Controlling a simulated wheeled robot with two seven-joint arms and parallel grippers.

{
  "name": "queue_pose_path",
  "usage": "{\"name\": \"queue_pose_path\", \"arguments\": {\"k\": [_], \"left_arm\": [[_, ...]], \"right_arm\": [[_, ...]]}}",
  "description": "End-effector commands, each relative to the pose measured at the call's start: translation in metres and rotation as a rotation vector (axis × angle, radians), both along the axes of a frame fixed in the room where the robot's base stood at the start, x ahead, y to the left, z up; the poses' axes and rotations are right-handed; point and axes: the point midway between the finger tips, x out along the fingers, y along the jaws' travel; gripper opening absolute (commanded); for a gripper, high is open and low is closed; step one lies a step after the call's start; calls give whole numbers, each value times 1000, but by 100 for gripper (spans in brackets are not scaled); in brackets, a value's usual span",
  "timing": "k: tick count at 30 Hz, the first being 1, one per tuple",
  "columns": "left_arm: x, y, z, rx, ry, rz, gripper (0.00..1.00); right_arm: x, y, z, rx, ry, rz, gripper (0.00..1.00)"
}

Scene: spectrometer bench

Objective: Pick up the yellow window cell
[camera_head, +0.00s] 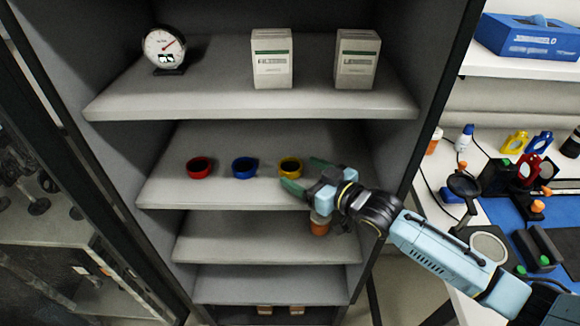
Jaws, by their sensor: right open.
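The yellow window cell (291,167) is a small yellow ring with a dark centre. It sits on the second shelf from the top, at the right end of a row of rings. My right gripper (300,174) comes in from the right and is open, with its green fingertips close to the yellow cell's right side. One fingertip is near its front and the other behind to the right; I cannot tell whether they touch it. My left gripper is not in view.
A red ring (199,167) and a blue ring (245,167) stand left on the same shelf (165,192). An orange container (319,224) shows below my gripper. The upper shelf holds a gauge (164,48) and two boxes (271,58). A cluttered bench (468,232) is at right.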

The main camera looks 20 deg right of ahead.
Motion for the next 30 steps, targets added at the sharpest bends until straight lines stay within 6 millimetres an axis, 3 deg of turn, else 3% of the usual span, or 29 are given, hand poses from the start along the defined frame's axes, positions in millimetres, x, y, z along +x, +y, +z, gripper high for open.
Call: {"name": "queue_pose_path", "arguments": {"k": [6, 15, 26, 30], "left_arm": [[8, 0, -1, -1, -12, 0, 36], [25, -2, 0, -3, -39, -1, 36], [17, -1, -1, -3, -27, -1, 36], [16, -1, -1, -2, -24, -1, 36]], "right_arm": [[24, 15, -5, 0, -1, 0, 76], [27, 16, -5, -1, 0, 0, 75], [27, 16, -5, -1, 0, 0, 28], [27, 16, -5, 0, -1, 0, 27]]}}
